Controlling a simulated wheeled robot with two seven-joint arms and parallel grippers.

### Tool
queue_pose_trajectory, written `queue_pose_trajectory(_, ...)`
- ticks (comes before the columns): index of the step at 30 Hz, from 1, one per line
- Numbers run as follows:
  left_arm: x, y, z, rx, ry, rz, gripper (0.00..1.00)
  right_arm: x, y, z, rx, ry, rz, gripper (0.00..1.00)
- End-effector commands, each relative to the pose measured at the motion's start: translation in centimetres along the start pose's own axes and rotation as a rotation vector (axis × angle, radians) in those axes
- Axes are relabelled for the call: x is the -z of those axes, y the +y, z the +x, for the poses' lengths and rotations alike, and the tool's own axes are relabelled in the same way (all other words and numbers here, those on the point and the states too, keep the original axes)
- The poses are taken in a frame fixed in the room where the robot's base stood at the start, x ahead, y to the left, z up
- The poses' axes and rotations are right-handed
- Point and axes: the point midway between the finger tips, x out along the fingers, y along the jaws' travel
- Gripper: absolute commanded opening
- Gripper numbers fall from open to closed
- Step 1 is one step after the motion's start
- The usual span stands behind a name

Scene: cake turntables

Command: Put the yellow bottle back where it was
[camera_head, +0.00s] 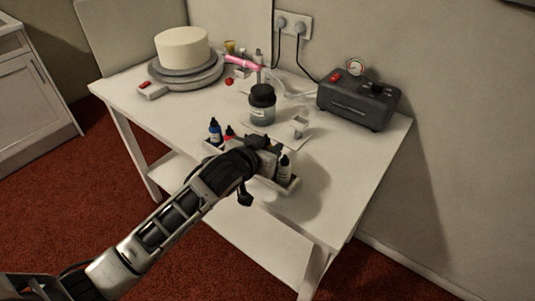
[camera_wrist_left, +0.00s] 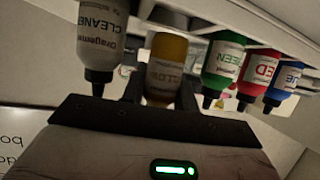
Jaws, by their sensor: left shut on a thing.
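The yellow bottle (camera_wrist_left: 166,68) shows in the left wrist view, which looks upside down, with its cap end hidden behind my gripper. My left gripper (camera_wrist_left: 163,96) is shut on it, one finger on each side. The bottle is in line between the white cleaner bottle (camera_wrist_left: 103,38) and the green bottle (camera_wrist_left: 223,66). I cannot tell whether its base touches the rack. In the head view my left gripper (camera_head: 266,150) is over the white bottle rack (camera_head: 294,187) and hides the yellow bottle. My right gripper is not in view.
The red bottle (camera_wrist_left: 262,76) and blue bottle (camera_wrist_left: 285,82) stand beyond the green one. Behind the rack are a dark-lidded jar (camera_head: 262,104) and a grey compressor (camera_head: 357,101). A cake (camera_head: 182,47) sits on a turntable (camera_head: 187,76) at back left. The table's right front is clear.

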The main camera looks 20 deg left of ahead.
Motion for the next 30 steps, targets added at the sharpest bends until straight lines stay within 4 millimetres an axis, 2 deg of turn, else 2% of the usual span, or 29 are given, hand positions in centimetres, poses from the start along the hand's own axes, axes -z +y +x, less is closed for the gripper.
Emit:
queue_pose_trajectory(1, -1.1, 0.0, 0.3, 0.001, -0.008, 0.001, 0.19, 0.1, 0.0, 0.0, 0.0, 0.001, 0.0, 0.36)
queue_pose_trajectory(5, -2.2, 0.0, 0.8, 0.0, -0.004, 0.0, 0.19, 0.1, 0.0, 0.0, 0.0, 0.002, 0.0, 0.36)
queue_pose_trajectory(17, -2.8, 0.0, 0.9, 0.0, -0.004, -0.001, 0.19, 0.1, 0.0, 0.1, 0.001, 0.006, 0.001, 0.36)
queue_pose_trajectory(18, -2.7, 0.0, 0.9, 0.0, -0.004, 0.0, 0.38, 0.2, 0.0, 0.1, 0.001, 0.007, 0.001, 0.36)
queue_pose_trajectory(27, -2.5, -0.1, 0.8, 0.0, -0.004, 0.001, 0.38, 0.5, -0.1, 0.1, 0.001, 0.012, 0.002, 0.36)
queue_pose_trajectory(30, -2.4, -0.1, 0.2, 0.0, -0.004, 0.0, 0.38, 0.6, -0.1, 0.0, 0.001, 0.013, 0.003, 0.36)
